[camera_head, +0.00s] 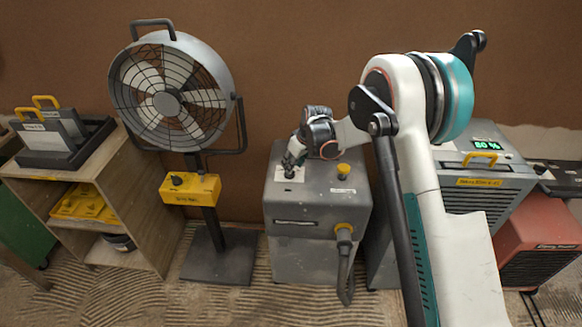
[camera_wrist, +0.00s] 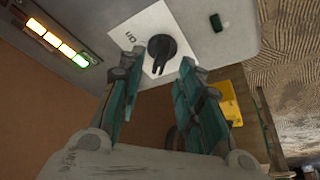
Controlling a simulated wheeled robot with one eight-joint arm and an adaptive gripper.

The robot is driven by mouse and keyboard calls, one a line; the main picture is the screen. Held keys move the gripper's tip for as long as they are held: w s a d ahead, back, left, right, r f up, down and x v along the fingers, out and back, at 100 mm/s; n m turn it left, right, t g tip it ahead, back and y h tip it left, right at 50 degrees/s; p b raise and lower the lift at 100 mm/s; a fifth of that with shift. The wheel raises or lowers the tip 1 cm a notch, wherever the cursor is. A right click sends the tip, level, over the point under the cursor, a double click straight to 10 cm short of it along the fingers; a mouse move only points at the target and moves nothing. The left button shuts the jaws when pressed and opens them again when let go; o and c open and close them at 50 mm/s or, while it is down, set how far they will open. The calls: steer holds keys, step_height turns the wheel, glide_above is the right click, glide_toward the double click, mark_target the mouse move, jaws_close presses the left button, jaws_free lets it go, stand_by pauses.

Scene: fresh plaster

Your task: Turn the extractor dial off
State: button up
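The extractor is likely the grey metal box (camera_head: 318,208) in the middle of the head view. In the wrist view, a black dial (camera_wrist: 162,47) sits on a white label plate (camera_wrist: 140,33) on a grey panel; its pointer is toward the lower part of the picture. My gripper (camera_wrist: 160,60) is open, with one finger on either side of the dial; I cannot tell whether either touches it. In the head view my gripper (camera_head: 291,161) is over the box's top left, covering most of the dial there.
A lit indicator strip (camera_wrist: 57,42) and a small dark button (camera_wrist: 216,22) flank the dial. A fan (camera_head: 172,90) stands left; a unit reading 80 % (camera_head: 486,180) stands right.

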steer(key=v, duration=0.8)
steer(key=shift+d+r, duration=0.1)
steer(key=shift+r, duration=0.05)
steer(key=s+d+r+m+t+h, duration=0.1)
steer(key=s+d+r+m, duration=0.1)
steer(key=s+d+r, duration=0.55)
steer(key=s+d+r+m+t, duration=0.15)
steer(key=s+d+r, duration=0.25)
steer(key=s+r, duration=0.6)
steer(key=s+d+m+h, duration=0.1)
steer(key=s+d, duration=0.3)
steer(key=s, duration=0.7)
steer(key=s+d+m+t+h, duration=0.1)
steer(key=s+d+m, duration=0.3)
steer(key=s, duration=0.8)
steer(key=shift+f, duration=0.35)
